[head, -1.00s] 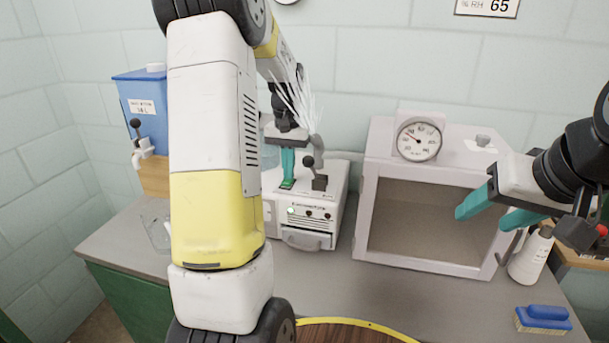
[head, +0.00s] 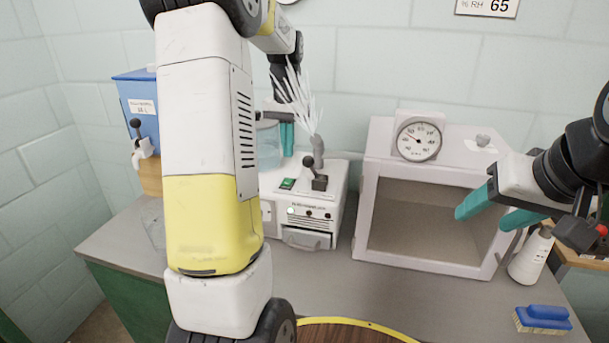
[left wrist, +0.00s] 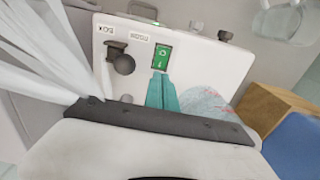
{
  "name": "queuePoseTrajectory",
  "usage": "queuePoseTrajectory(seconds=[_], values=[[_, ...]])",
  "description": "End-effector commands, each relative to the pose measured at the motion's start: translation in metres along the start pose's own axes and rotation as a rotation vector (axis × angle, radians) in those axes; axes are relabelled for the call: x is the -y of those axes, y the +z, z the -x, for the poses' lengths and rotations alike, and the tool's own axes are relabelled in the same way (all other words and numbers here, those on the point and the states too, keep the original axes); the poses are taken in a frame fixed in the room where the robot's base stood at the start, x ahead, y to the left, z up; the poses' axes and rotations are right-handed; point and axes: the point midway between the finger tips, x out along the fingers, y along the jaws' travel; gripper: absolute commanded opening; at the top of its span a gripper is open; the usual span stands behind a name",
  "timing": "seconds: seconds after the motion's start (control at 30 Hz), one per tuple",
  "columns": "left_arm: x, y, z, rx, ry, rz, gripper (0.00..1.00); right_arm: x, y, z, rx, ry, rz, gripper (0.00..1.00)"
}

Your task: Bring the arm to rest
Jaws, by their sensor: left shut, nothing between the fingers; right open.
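My left gripper (head: 287,140) is shut and empty, raised above and behind the green rocker switch (head: 287,184) on the white machine (head: 290,212). In the left wrist view its teal fingers (left wrist: 162,93) are together, just below the same green switch (left wrist: 161,57) in the picture, apart from it as far as the head view shows. My left arm crosses the head view and hides part of the machine's left side. My right gripper (head: 490,211) is open and empty, in front of the upper right of the grey chamber (head: 430,265).
A grey nozzle (head: 318,148) on the machine gives off white plumes near my left gripper. A black-knobbed lever (head: 310,168) and a clear tank (head: 268,147) stand close by. A white bottle (head: 530,258) and a blue brush (head: 543,314) are at right. A blue container (head: 136,105) stands left.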

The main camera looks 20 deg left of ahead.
Motion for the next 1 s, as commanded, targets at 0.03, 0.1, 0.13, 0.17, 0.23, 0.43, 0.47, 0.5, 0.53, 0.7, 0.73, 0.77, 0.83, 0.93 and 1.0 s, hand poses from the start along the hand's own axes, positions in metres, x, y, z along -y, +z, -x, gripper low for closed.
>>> queuePoseTrajectory(seconds=[0.03,0.1,0.13,0.17,0.23,0.43,0.47,0.5,0.53,0.7,0.73,0.77,0.83,0.93,1.0], values=[[0.000,0.000,0.000,0.000,0.000,0.000,0.00,0.000,0.000,0.000,0.000,0.000,0.000,0.56],[0.000,0.000,0.000,0.000,0.000,0.000,0.00,0.000,0.000,0.000,0.000,0.000,0.000,0.56],[0.000,0.000,0.000,0.000,0.000,0.000,0.00,0.000,0.000,0.000,0.000,0.000,0.000,0.56],[0.000,0.000,0.000,0.000,0.000,0.000,0.00,0.000,0.000,0.000,0.000,0.000,0.000,0.56],[0.000,0.000,0.000,0.000,0.000,0.000,0.00,0.000,0.000,0.000,0.000,0.000,0.000,0.56],[-0.006,0.008,0.009,-0.024,0.007,-0.005,0.00,0.000,0.000,0.000,0.000,0.000,0.000,0.56],[-0.009,0.013,0.013,-0.035,0.011,-0.008,0.00,0.000,0.000,0.000,0.000,0.000,0.000,0.56],[-0.014,0.020,0.020,-0.054,0.017,-0.012,0.00,0.000,0.000,0.000,0.000,0.000,0.000,0.56],[-0.018,0.027,0.026,-0.072,0.023,-0.016,0.00,0.000,0.000,0.000,0.000,0.000,0.000,0.56],[-0.047,0.078,0.055,-0.186,0.063,-0.041,0.00,0.000,0.000,0.000,0.000,0.000,0.000,0.56],[-0.052,0.087,0.059,-0.208,0.070,-0.046,0.00,0.000,0.000,0.000,0.000,0.000,0.000,0.56],[-0.057,0.097,0.063,-0.228,0.077,-0.051,0.00,0.000,0.000,0.000,0.000,0.000,0.000,0.56],[-0.068,0.120,0.069,-0.275,0.095,-0.060,0.00,0.000,0.000,0.000,0.000,0.000,0.000,0.56],[-0.082,0.153,0.073,-0.343,0.120,-0.074,0.00,0.000,0.000,0.000,0.000,0.000,0.000,0.56],[-0.092,0.175,0.073,-0.389,0.138,-0.083,0.00,0.000,0.000,0.000,0.000,0.000,0.000,0.56]])
